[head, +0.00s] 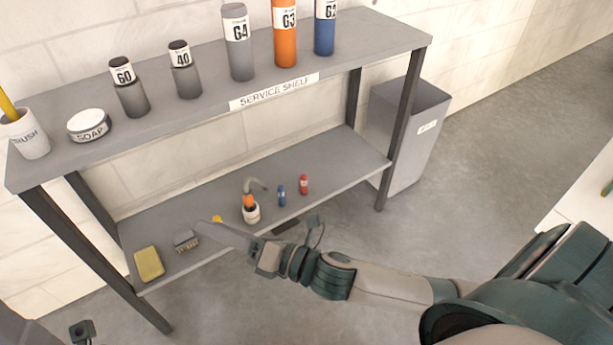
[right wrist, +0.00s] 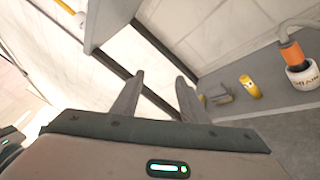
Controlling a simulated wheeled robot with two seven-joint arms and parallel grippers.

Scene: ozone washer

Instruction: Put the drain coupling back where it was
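An orange piece with a curved grey hose (head: 248,201) stands in a white lettered collar (head: 251,214) on the lower shelf; it looks like the drain coupling. In the right wrist view the orange part (right wrist: 292,55) sits in the white collar (right wrist: 302,76) at the right edge, its lettering partly cut off. My right gripper (right wrist: 158,95) is open, with nothing between its fingers. In the head view it reaches over the lower shelf's front, left of the collar and apart from it. My left gripper's fingers are not visible; only a small dark part of mine shows at the bottom left.
The lower shelf (head: 330,172) also holds a yellow sponge (head: 149,264), a grey brush (head: 186,240), a small yellow cylinder (right wrist: 249,87), and a blue (head: 281,195) and red bottle (head: 304,184). Bottles and soap (head: 89,125) stand above. A grey bin (head: 408,130) is right of the shelf.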

